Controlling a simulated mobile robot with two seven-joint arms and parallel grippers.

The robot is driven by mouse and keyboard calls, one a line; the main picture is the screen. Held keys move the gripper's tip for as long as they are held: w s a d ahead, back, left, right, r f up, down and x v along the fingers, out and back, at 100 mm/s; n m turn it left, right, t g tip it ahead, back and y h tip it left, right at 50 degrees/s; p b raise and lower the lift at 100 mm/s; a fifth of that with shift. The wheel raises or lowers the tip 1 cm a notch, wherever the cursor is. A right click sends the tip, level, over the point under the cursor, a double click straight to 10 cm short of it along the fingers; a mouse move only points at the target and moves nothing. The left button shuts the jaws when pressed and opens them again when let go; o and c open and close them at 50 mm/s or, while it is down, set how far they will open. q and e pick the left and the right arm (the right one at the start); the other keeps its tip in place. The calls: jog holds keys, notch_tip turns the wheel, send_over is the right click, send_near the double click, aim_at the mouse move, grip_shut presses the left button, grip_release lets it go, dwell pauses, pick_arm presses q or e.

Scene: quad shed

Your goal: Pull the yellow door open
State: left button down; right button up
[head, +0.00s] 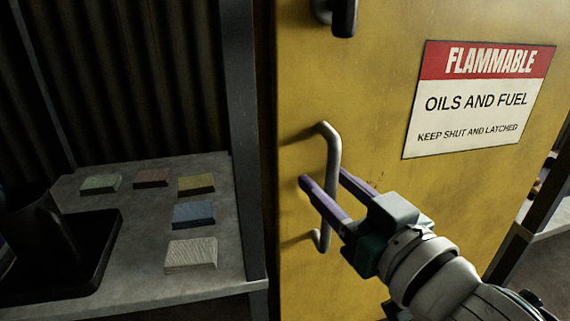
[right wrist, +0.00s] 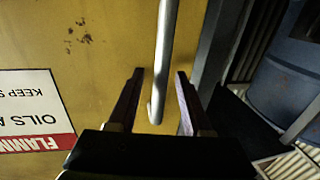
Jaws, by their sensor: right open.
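The yellow door (head: 390,195) fills the right half of the head view and carries a red and white "FLAMMABLE" sign (head: 478,98). A grey vertical bar handle (head: 333,160) stands out near its left edge. My right gripper (head: 322,180) is open at the handle, one finger on each side of the bar. In the right wrist view the handle (right wrist: 165,50) passes between the two open fingers (right wrist: 158,90); whether either finger touches it, I cannot tell. A dark latch (head: 343,15) shows at the top of the door. My left gripper is not in view.
A metal post (head: 241,130) stands between shelf and door. A blue barrel (right wrist: 285,70) shows in the right wrist view.

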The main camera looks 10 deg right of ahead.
grip_shut()
dwell(1.4)
